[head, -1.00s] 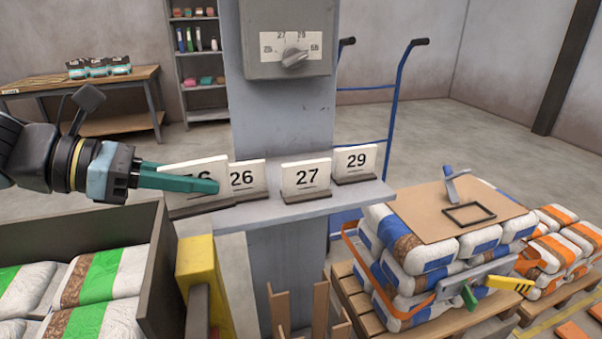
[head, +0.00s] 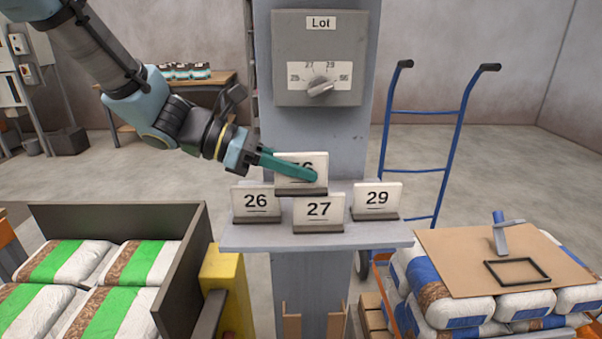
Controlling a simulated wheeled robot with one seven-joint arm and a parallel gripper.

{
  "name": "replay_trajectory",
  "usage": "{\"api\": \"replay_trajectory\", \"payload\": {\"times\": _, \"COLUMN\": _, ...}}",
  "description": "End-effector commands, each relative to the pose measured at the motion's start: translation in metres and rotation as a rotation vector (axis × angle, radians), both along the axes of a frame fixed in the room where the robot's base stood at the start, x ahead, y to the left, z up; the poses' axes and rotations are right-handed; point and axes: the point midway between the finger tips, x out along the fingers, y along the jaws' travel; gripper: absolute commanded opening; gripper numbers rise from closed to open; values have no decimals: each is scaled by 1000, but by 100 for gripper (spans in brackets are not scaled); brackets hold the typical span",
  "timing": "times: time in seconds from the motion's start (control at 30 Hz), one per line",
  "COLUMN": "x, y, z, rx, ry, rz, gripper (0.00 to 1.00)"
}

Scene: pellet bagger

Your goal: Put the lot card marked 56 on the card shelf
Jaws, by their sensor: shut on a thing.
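My gripper (head: 300,170) is shut on a white lot card (head: 313,160) with a dark base. Its green fingers cover part of the number; a 6 shows and the first digit is mostly hidden. The card is upright, seen above and behind card 27, and I cannot tell whether its base touches the shelf. The card shelf (head: 375,233) is a grey ledge on the column. On it stand card 26 (head: 256,202) at the left, card 27 (head: 319,211) in the middle front and card 29 (head: 377,198) at the right.
A lot dial box (head: 318,57) is on the column above. A dark bin (head: 185,262) of green-striped bags and a yellow post (head: 228,285) stand at front left. A blue hand truck (head: 430,140) and a stack of bags (head: 440,300) are at the right.

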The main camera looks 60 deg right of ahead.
Motion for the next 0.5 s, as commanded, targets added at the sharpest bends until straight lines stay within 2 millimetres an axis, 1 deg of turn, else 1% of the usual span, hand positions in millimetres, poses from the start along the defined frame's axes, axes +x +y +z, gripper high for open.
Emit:
{"api": "replay_trajectory", "payload": {"times": 0.03, "x": 7, "y": -12, "z": 3, "rx": -1, "ry": 1, "rz": -2, "gripper": 0}}
{"api": "replay_trajectory", "payload": {"times": 0.1, "x": 18, "y": -26, "z": 3, "rx": 0, "ry": 1, "rz": -1, "gripper": 0}}
{"api": "replay_trajectory", "payload": {"times": 0.3, "x": 45, "y": -63, "z": 2, "rx": -1, "ry": 0, "rz": -1, "gripper": 0}}
{"api": "replay_trajectory", "payload": {"times": 0.4, "x": 56, "y": -78, "z": 2, "rx": 0, "ry": 0, "rz": -2, "gripper": 0}}
{"api": "replay_trajectory", "payload": {"times": 0.5, "x": 54, "y": -75, "z": -17, "rx": 5, "ry": 2, "rz": -2, "gripper": 0}}
